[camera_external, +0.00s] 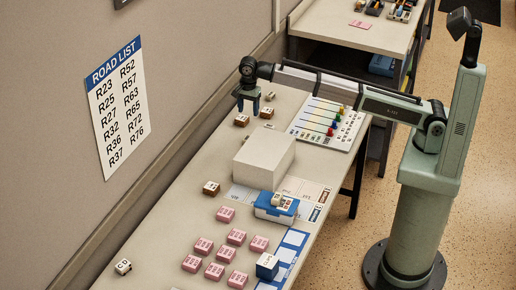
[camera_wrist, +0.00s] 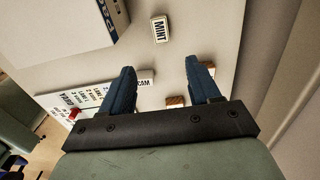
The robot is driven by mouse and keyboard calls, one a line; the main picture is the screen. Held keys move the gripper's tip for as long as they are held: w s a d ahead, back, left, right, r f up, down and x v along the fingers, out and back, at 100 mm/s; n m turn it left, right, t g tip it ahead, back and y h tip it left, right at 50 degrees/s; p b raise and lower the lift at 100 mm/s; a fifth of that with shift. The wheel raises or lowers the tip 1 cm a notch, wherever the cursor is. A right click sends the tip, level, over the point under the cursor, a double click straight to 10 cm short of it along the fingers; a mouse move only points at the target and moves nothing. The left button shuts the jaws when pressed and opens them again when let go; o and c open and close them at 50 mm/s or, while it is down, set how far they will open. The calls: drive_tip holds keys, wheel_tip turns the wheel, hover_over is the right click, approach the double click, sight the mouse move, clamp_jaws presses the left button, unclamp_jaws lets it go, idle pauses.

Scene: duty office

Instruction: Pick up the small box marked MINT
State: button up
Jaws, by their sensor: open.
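The small box marked MINT (camera_wrist: 160,29) is cream-topped and lies on the counter in the wrist view, beyond my fingertips and roughly in line with the gap between them. My gripper (camera_wrist: 159,66) is open, with two dark blue fingers and nothing between them. In the external view my gripper (camera_external: 247,101) hangs above the far part of the counter. Several small boxes lie below and near it, one of them a brown-sided box (camera_external: 241,121). Their lettering is too small there to tell which is MINT.
Another small lettered box (camera_wrist: 145,77) lies close to the left finger. A large white box (camera_external: 264,160) stands nearby. A board with coloured pieces (camera_external: 327,122) lies to the right. The wall panel (camera_external: 190,100) borders the counter (camera_external: 160,235). Pink boxes (camera_external: 225,214) stand nearer.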

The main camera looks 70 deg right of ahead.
sight(248, 136)
wheel_tip(248, 136, down, 13)
drive_tip(key=shift+w+f, duration=0.15)
drive_tip(key=shift+f, duration=0.05)
idle(0.6)
drive_tip(key=shift+c, duration=0.4)
drive_tip(key=c, duration=1)
